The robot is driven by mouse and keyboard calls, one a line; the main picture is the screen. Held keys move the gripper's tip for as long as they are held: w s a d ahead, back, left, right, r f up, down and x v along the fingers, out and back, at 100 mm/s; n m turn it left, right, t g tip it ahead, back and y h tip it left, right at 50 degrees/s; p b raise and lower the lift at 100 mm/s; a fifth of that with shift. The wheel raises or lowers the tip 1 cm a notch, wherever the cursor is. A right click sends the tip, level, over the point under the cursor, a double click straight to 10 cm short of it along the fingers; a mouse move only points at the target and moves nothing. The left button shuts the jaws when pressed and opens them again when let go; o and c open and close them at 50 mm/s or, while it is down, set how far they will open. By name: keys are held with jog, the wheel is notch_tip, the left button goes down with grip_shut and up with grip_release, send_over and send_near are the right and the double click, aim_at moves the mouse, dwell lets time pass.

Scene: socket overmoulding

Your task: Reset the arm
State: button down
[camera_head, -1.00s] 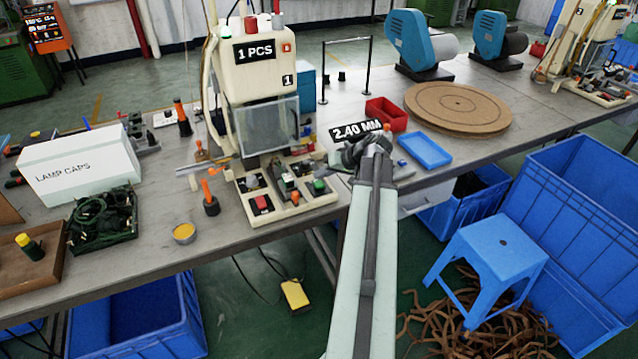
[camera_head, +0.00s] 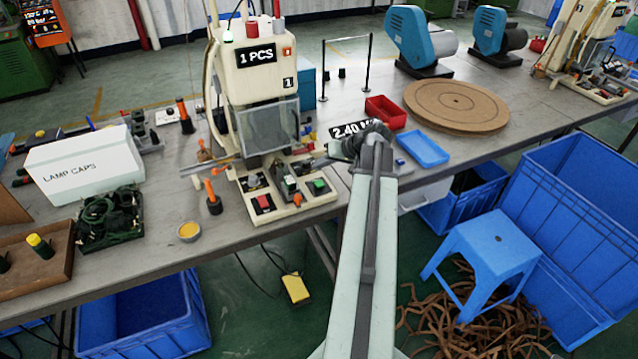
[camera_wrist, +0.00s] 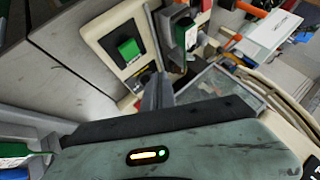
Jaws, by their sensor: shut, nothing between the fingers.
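My arm reaches forward from the bottom of the head view over the table's front edge, its dark wrist beside the cream moulding machine (camera_head: 254,65). In the wrist view my gripper (camera_wrist: 158,90) shows its grey fingers close together with nothing between them. They point toward the machine's base panel, which has a green button (camera_wrist: 130,50). I cannot tell from this view whether the fingers touch the machine. The base also shows in the head view, with a red button (camera_head: 264,203) and a green button (camera_head: 319,186). The fingertips are hard to make out there.
A black "2.40 MM" sign (camera_head: 345,131) is partly behind my wrist. A blue tray (camera_head: 423,148), red bin (camera_head: 386,112) and round brown board (camera_head: 456,106) lie to the right. A white lamp caps box (camera_head: 84,166) is left. A blue stool (camera_head: 488,250) stands on the floor.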

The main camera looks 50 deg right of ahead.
jog(key=w+a+n+g+y, duration=0.1)
jog(key=w+a+n, duration=0.1)
jog(key=w+a, duration=0.45)
jog(key=w+a+n+y, duration=0.1)
jog(key=w+a, duration=0.3)
jog(key=a, duration=0.5)
jog(key=w+a+f+n+g+y+p, duration=0.1)
jog(key=w+a+n+g+p, duration=0.2)
jog(key=a, duration=1.8)
jog(key=s+a+f+n+g+b, duration=0.1)
jog(key=s+a+f+n+g, duration=0.15)
jog(key=a, duration=0.85)
jog(key=s+a+f+g+h, duration=0.1)
jog(key=s+a+g+h, duration=0.15)
jog(key=s+a, duration=0.2)
jog(key=s+d+m+h, duration=0.2)
jog(key=s+d, duration=0.1)
jog(key=d, duration=0.2)
jog(key=shift+d+f+h, duration=0.15)
jog(key=shift+f+h, duration=0.1)
jog(key=shift+h, duration=0.1)
